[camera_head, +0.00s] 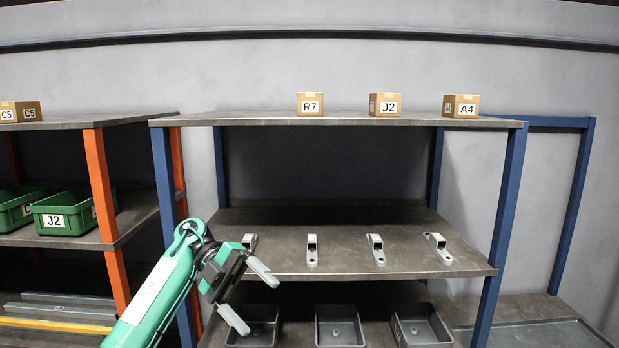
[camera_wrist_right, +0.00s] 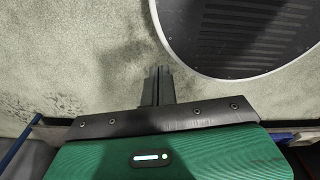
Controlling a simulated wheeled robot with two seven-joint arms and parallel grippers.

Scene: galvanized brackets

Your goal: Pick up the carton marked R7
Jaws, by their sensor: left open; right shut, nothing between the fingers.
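The carton marked R7 (camera_head: 310,104) is a small brown box with a white label. It stands upright on the top shelf (camera_head: 345,121) of the blue-framed rack, left of the other cartons there. My left gripper (camera_head: 249,296) is open and empty, its two fingers spread, in front of the rack around the middle shelf's left front edge. It is well below the R7 carton and apart from it. My right gripper (camera_wrist_right: 158,72) shows only in the right wrist view, with its fingers together and nothing between them. No carton shows in that view.
Cartons J2 (camera_head: 385,104) and A4 (camera_head: 461,106) stand to the right of R7. Several metal brackets lie on the middle shelf (camera_head: 345,265); grey bins (camera_head: 339,327) sit below. An orange-posted rack at left holds a C5 carton (camera_head: 20,111) and green bins (camera_head: 62,213).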

